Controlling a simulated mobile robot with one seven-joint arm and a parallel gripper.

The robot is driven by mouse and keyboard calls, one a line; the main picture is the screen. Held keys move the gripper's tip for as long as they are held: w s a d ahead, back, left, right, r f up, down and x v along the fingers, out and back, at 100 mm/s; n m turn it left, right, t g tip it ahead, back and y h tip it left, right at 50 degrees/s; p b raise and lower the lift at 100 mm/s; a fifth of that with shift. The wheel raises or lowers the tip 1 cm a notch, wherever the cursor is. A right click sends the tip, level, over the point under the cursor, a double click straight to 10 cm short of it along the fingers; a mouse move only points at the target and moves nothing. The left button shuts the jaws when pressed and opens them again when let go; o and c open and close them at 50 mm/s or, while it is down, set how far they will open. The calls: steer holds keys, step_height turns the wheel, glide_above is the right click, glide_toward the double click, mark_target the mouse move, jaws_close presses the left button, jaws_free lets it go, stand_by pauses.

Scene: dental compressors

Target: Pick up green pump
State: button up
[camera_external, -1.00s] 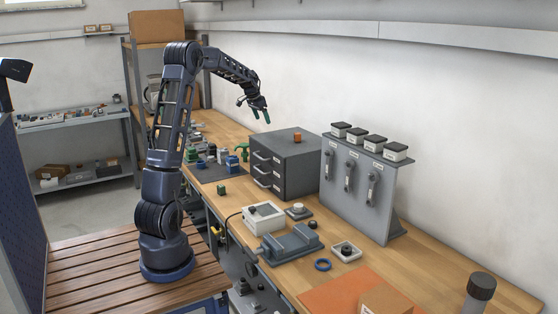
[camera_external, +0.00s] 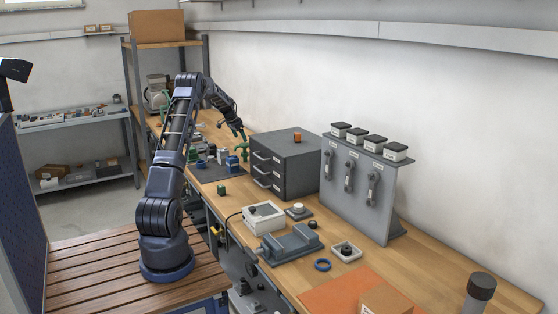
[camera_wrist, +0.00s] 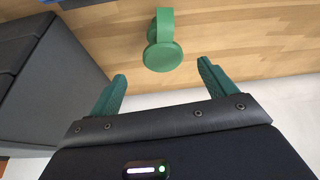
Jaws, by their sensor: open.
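The green pump (camera_wrist: 163,45) shows in the wrist view as a round green body with a narrower part above it, on the wooden bench. In the external view the green pump (camera_external: 243,151) stands to the left of the grey drawer cabinet. My gripper (camera_wrist: 161,76) is open and empty, its two green fingers spread to either side of the pump's line, with the pump beyond the fingertips. In the external view my gripper (camera_external: 238,132) hangs just above the pump, pointing down. A gap or contact between them is hard to judge there.
The grey drawer cabinet (camera_external: 290,168) stands close to the right of the pump; its dark side (camera_wrist: 45,85) fills the left of the wrist view. Several small parts sit on a dark mat (camera_external: 212,172) to the pump's left. A small green block (camera_external: 222,190) lies nearer.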

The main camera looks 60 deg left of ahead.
mark_target(243, 144)
steer(key=x, duration=0.9)
steer(key=shift+a+f, duration=0.15)
steer(key=shift+c, duration=0.3)
steer(key=c, duration=1.3)
